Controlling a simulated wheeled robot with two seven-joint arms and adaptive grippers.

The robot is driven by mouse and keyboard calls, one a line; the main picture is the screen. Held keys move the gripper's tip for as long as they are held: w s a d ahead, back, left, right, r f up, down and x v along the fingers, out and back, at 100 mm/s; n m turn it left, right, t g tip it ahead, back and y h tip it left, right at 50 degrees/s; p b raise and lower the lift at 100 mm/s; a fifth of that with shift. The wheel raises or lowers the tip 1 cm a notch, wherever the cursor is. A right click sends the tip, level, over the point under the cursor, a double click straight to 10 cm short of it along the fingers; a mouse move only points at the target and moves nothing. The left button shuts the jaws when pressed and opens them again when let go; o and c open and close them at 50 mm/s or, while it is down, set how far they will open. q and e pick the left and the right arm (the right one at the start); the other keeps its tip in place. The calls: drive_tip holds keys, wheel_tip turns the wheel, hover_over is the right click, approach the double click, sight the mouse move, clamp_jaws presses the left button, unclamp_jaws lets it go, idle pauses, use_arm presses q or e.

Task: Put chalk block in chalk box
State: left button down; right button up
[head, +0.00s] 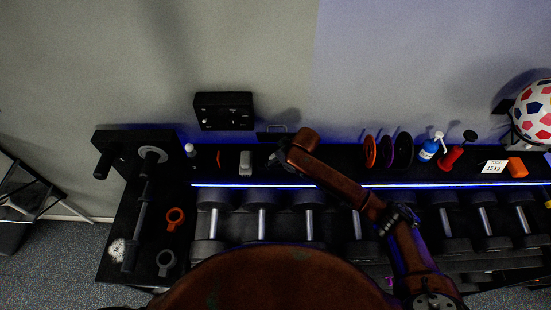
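A small pale grey-white block (245,162), which looks like the chalk block, is on the dark shelf left of the middle in the head view. My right gripper (277,158) is at the end of the brown arm that comes in from the lower right. It is just right of the pale block, with a small gap between them in the picture. Its fingers are dark against the dark shelf, so I cannot tell whether they are open. I cannot make out a chalk box for certain; a white powdery patch (117,248) shows on the left black stand. My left gripper is not in view.
Dumbbells (262,215) line the rack below the shelf. A white-capped bottle (190,150) is left of the block. Coloured discs (386,152), a blue bottle (428,150), a price card (493,167) and an orange block (516,167) are to the right. A black box (224,110) is behind.

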drive_tip(key=shift+d+f, duration=0.35)
drive_tip(key=shift+f, duration=0.35)
drive_tip(key=shift+r, duration=0.3)
drive_tip(key=b+v, duration=0.1)
drive_tip(key=v, duration=1.2)
drive_tip(key=shift+w+a+r, duration=0.25)
drive_tip(key=shift+w+a, duration=0.05)
drive_tip(key=shift+a, duration=0.1)
